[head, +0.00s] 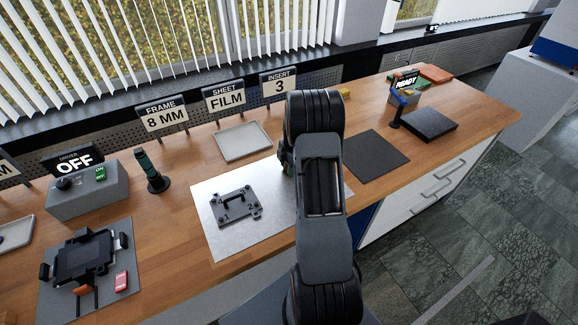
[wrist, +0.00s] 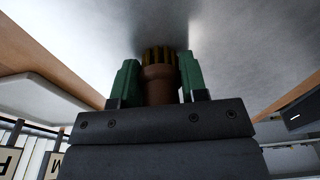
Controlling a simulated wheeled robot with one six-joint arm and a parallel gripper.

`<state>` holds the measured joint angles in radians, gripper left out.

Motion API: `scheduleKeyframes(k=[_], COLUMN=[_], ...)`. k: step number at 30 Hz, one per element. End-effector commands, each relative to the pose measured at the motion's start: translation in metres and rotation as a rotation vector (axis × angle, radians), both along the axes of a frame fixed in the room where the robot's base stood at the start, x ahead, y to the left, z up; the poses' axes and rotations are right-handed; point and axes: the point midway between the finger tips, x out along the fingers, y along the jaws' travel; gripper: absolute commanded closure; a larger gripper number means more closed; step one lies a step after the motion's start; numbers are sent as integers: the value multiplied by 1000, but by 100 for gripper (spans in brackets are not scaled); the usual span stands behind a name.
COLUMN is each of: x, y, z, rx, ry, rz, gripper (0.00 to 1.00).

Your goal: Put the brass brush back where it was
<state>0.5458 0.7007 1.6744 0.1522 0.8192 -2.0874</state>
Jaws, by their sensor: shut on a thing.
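The brass brush (wrist: 160,84) shows in the wrist view, with a brown body and yellow-and-dark bristles. My gripper (wrist: 160,78) is shut on it, one green finger on each side. The bristles point toward a grey metal sheet (wrist: 70,35); I cannot tell whether they touch it. In the head view my arm hides the brush and most of the gripper; a bit of green finger shows at the arm's left edge. The metal sheet also shows there (head: 245,240), with a dark bracket fixture (head: 236,207) on it, left of my arm.
A light tray (head: 243,142) lies behind the sheet, below the signs. A dark mat (head: 375,153) and a black box (head: 428,125) by the READY sign stand right. A green-black driver (head: 150,170) stands upright left. A small yellow thing (head: 345,93) shows behind my arm.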

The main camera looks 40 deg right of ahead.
Motion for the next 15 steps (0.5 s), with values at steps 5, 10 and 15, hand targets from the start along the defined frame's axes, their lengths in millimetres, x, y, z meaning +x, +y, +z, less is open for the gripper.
scheduleKeyframes(k=[5,10,15], x=[0,0,0], y=[0,0,0], z=[-3,-2,-2], rx=[0,0,0], ry=[0,0,0], rz=[0,0,0], gripper=[55,39,35])
